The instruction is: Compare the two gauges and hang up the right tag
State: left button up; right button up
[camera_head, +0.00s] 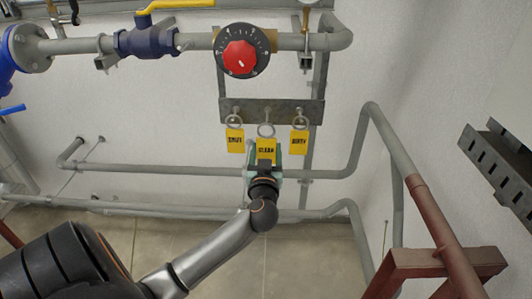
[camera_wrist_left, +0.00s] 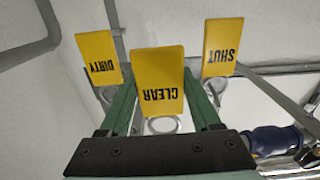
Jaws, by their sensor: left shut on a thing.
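Three yellow tags hang by rings in a row from a grey bracket (camera_head: 272,110): the SHUT tag (camera_head: 235,143), the CLEAR tag (camera_head: 266,146) and the DIRTY tag (camera_head: 299,145). In the left wrist view the CLEAR tag (camera_wrist_left: 158,75) is in the middle, between the DIRTY tag (camera_wrist_left: 99,57) and the SHUT tag (camera_wrist_left: 222,47). My left gripper (camera_head: 265,160) is at the CLEAR tag's lower part, its green fingers (camera_wrist_left: 160,88) shut on it from both sides. A gauge (camera_head: 310,3) is cut off at the top edge; its reading is hidden. My right gripper is out of view.
A black dial with a red knob (camera_head: 240,58) sits above the bracket. A blue valve with a yellow lever (camera_head: 148,40) is on the pipe to its left. Grey pipes run below the tags. A slotted metal channel (camera_head: 500,165) and a red-brown frame (camera_head: 430,262) stand at the right.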

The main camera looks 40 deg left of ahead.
pick_arm(q)
jog(key=x, duration=0.6)
jog(key=shift+w+a, duration=0.15)
dwell(1.4)
dwell(0.4)
jog(key=shift+r+v, duration=0.15)
jog(key=shift+v, duration=1.9)
jog(key=shift+r+v, duration=0.1)
jog(key=shift+v, duration=1.95)
